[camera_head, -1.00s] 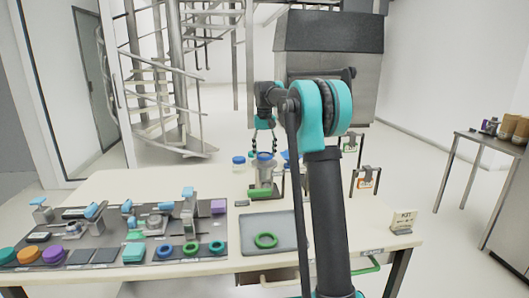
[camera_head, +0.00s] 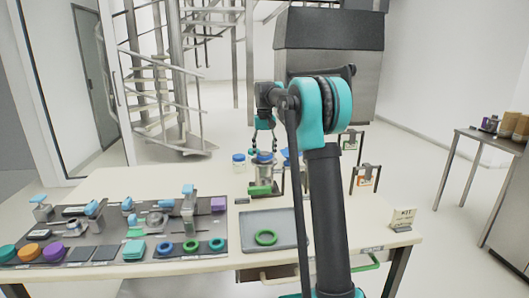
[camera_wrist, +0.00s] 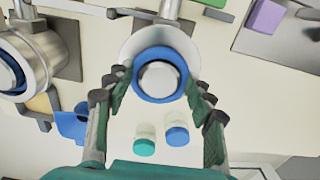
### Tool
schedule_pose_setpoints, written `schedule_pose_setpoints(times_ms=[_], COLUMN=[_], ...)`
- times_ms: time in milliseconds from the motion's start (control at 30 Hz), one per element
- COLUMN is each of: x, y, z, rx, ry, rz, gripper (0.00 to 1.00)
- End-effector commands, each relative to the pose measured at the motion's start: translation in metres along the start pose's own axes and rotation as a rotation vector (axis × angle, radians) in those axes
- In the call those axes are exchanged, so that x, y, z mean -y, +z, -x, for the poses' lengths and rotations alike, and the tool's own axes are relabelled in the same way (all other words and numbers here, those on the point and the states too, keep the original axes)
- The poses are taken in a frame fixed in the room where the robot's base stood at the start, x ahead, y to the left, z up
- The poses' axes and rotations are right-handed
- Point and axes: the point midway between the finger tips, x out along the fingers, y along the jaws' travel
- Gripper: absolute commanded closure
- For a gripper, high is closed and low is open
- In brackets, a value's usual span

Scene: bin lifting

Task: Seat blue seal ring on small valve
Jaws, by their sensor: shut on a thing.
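The blue seal ring (camera_wrist: 146,93) is between my fingertips in the wrist view. My gripper (camera_wrist: 158,84) is shut on it, with one finger on each side. The ring surrounds the round silver top of the small valve (camera_wrist: 128,48), whose wider pale flange shows behind it. I cannot tell how far down the ring sits. In the head view my gripper (camera_head: 264,150) points down over the metal valve (camera_head: 264,174), with the blue ring (camera_head: 264,157) at its top.
A larger metal fitting (camera_wrist: 45,60) with a blue inner ring stands left in the wrist view. Two small capped jars (camera_wrist: 177,132) stand close by. In the head view, a grey tray (camera_head: 285,221) holds a green ring (camera_head: 265,238). A dark parts board (camera_head: 100,252) lies left.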

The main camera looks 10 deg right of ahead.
Motion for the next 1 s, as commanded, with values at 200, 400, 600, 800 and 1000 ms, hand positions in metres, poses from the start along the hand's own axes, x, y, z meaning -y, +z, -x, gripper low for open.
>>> schedule_pose_setpoints(times_ms=[200,400,600,800,1000], x=[0.0,0.0,0.0,0.0,0.0], y=[-0.0001,0.0,0.0,0.0,0.0], z=[-0.0027,-0.0055,-0.0082,-0.0099,-0.0099], rx=[0.0,0.0,0.0,0.0,0.0], ry=[0.0,0.0,0.0,0.0,0.0], rz=[0.0,0.0,0.0,0.0,0.0], gripper=[0.66,0.66,0.66,0.66,0.66])
